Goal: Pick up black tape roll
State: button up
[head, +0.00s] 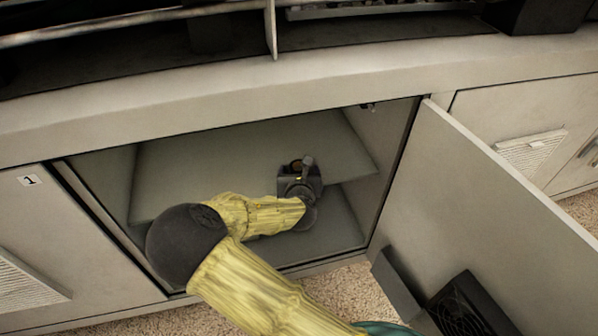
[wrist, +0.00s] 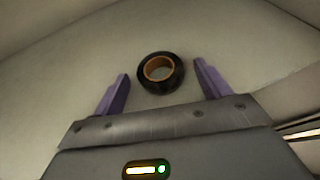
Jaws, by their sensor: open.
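The black tape roll (wrist: 174,84) lies flat in the wrist view, with an orange-brown inner ring. It rests on a pale shelf surface just ahead of my gripper (wrist: 160,88). The two purple fingers are spread apart, one on each side of the roll, and do not appear to touch it. In the head view my gripper (head: 300,166) reaches into the open cabinet, over the shelf (head: 225,165). A small part of the roll (head: 296,165) seems to show there beside the gripper; most of it is hidden by the gripper.
The cabinet door (head: 470,200) stands open on the right. The cabinet's side walls and upper frame (head: 240,95) surround my arm. A lower floor (head: 325,235) shows beneath the shelf. The shelf left of my gripper is bare. A black vented box (head: 465,305) sits at the lower right.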

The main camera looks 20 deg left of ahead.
dwell(0.5)
jog(key=c, duration=1)
jog(key=shift+c, duration=0.2)
notch_tip(320, 180, up, 10)
jog(key=p, duration=0.4)
jog(key=shift+p, duration=0.3)
